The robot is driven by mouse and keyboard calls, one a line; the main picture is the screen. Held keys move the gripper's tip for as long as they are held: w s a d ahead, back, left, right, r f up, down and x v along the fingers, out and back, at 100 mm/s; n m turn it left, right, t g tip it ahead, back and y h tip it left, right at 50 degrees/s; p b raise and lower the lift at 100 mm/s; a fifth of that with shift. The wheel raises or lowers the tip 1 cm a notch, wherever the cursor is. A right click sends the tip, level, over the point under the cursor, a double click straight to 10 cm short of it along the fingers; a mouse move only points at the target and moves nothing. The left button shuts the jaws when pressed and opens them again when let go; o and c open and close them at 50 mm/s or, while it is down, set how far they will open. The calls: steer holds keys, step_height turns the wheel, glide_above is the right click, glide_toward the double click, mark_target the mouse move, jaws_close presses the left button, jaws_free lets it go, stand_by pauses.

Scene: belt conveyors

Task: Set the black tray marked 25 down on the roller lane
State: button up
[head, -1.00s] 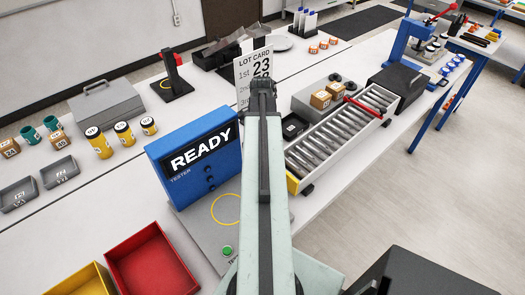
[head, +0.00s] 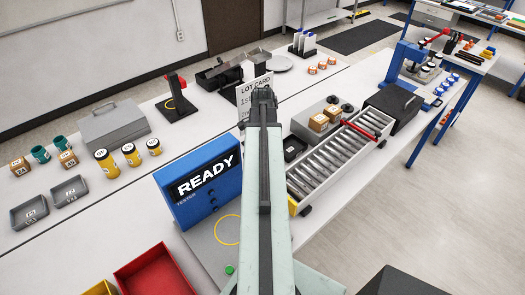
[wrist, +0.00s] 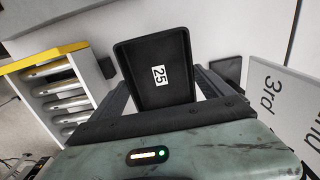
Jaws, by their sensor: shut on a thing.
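The black tray marked 25 (wrist: 152,50) is between the two fingers of my gripper (wrist: 160,82) in the wrist view. My gripper is shut on it, and its white 25 label faces the camera. The roller lane (wrist: 60,95) lies left of the tray in the wrist view, apart from it. In the head view the roller lane (head: 335,162) is just right of my arm. My arm hides the held tray there.
A lot card (head: 250,92) stands behind my arm tip. A red bar (head: 367,122) crosses the lane's far end. The blue tester (head: 200,183) stands left of my arm.

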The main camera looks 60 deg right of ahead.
steer(key=shift+r+p, duration=1.15)
steer(key=shift+r, duration=0.85)
step_height(320, 180, up, 7)
steer(key=p, duration=0.7)
step_height(320, 180, down, 14)
steer(key=b, duration=1.4)
steer(key=shift+f, duration=0.2)
steer(key=r+p, duration=0.4)
steer(key=r, duration=0.1)
steer(key=r+p, duration=0.2)
steer(key=p, duration=0.1)
steer(key=shift+w+d+r, duration=0.1)
steer(key=shift+w+r, duration=0.15)
steer(key=shift+r, duration=0.05)
step_height(320, 180, down, 11)
steer(key=b, duration=1.1)
steer(key=shift+r+p, duration=0.2)
steer(key=shift+p, duration=0.15)
steer(key=shift+f, duration=0.25)
steer(key=o, duration=1.1)
steer(key=shift+r, duration=0.1)
